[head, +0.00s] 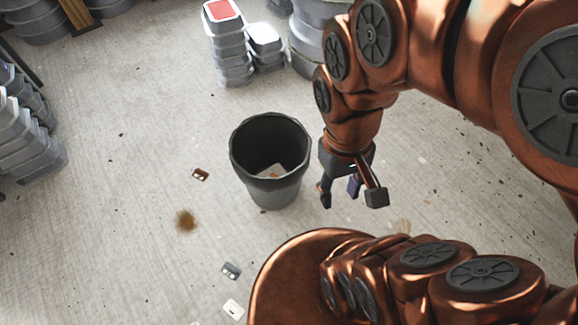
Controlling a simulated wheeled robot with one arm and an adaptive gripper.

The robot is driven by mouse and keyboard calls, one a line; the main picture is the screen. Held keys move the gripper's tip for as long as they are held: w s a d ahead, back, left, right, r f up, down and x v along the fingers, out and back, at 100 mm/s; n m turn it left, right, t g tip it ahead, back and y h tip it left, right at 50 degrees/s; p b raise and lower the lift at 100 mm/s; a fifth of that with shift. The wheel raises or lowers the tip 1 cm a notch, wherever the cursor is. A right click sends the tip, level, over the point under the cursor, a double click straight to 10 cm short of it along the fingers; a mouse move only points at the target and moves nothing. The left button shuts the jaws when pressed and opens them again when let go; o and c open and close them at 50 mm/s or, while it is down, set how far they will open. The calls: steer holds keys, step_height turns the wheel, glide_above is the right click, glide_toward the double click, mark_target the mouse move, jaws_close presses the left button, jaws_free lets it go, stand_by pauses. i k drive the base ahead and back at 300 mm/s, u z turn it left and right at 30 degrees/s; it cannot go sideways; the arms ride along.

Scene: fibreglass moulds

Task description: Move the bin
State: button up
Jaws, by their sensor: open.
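A dark grey round bin (274,190) stands upright on the concrete floor in the middle of the head view. Its open top faces up, and some pale litter (271,171) lies inside. My gripper (352,196) is to the right of the bin, pointing down, with its fingers spread and nothing between them. There is a gap in the picture between the fingers and the bin's right side. The bin's far outer side is hidden.
Stacks of grey moulds stand behind the bin (232,60) and at the left edge (28,140). Small litter lies on the floor: a brown piece (201,174), a dark piece (231,271) and a white piece (233,309). The floor left of the bin is mostly free.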

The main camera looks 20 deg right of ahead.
mark_target(263, 146)
steer(key=z, duration=0.05)
steer(key=k, duration=0.4)
steer(key=u, duration=0.75)
